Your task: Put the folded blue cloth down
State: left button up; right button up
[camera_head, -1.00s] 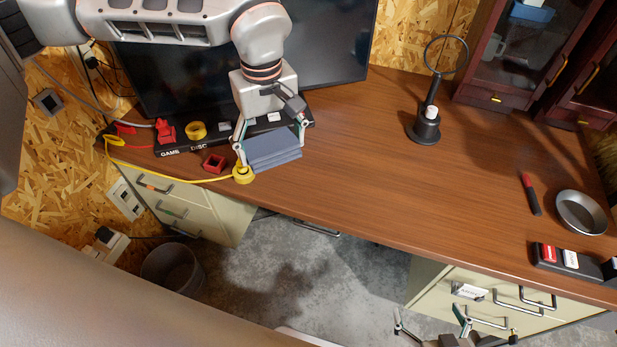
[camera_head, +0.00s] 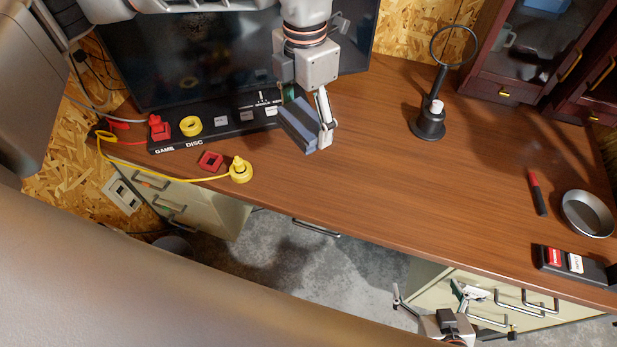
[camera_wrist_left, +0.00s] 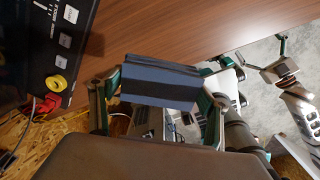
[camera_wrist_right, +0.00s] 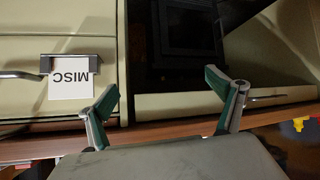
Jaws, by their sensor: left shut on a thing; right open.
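The folded blue cloth (camera_head: 302,124) is a small layered blue-grey bundle, held tilted over the left part of the wooden bench (camera_head: 400,180). My left gripper (camera_head: 304,118) is shut on it. In the left wrist view the cloth (camera_wrist_left: 160,86) sits between the two fingers of the left gripper (camera_wrist_left: 158,95). The head view does not clearly show whether the cloth touches the bench. My right gripper (camera_head: 428,300) is open and empty in front of the bench, by the right drawers. The right wrist view shows its fingers (camera_wrist_right: 167,105) spread apart.
A black labelled board (camera_head: 215,127) with red and yellow pieces lies left of the cloth. A red square (camera_head: 210,161) and a yellow plug (camera_head: 240,170) lie near the front edge. A magnifier stand (camera_head: 429,122) is to the right. The bench middle is clear.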

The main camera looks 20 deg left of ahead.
aim_at(309, 183)
pick_arm(q)
jog(key=shift+w+d+r+n, duration=0.1)
jog(key=shift+w+d+n, duration=0.05)
jog(key=shift+n, duration=0.4)
jog(key=shift+w+d+r+n, duration=0.1)
jog(key=shift+d+n, duration=0.05)
jog(key=shift+n, duration=0.4)
jog(key=shift+f, duration=0.15)
notch_tip(309, 183, down, 20)
jog(key=shift+r, duration=0.15)
jog(key=o, duration=1.2)
notch_tip(309, 183, up, 12)
jog(key=shift+r, duration=0.1)
